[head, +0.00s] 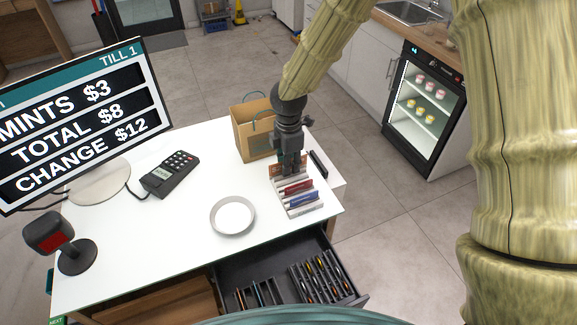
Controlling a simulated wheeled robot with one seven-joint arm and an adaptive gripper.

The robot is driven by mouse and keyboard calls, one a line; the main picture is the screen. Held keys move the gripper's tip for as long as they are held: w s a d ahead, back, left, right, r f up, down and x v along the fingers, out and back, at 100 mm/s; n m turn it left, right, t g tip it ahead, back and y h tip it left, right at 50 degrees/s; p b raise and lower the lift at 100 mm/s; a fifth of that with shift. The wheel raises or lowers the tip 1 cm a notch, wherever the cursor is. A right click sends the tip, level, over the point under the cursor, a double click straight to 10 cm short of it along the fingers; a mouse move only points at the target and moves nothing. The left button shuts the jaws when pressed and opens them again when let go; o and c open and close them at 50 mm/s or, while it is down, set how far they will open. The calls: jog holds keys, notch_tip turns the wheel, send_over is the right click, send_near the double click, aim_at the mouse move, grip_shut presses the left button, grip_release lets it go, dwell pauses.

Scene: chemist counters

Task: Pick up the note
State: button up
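I cannot make out for certain which item is the note. A pale slotted rack (305,211) stands near the right edge of the white counter, with a red item (296,187) and a blue item (303,200) in its slots. Another reddish-brown item (275,172) shows at the rack's far end, partly hidden by my gripper. My gripper (291,173) points down at the far end of the rack. Its fingers are small and dark here; I cannot tell whether they are apart or touch anything.
A brown paper bag (250,133) stands just left of my gripper, and a dark bar-shaped object (318,164) lies to its right. A round dish (233,215), a card terminal (170,174) and a till screen (80,120) are further left. An open cash drawer (283,270) juts out in front.

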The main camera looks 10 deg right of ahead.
grip_shut()
jog(key=shift+r, duration=0.1)
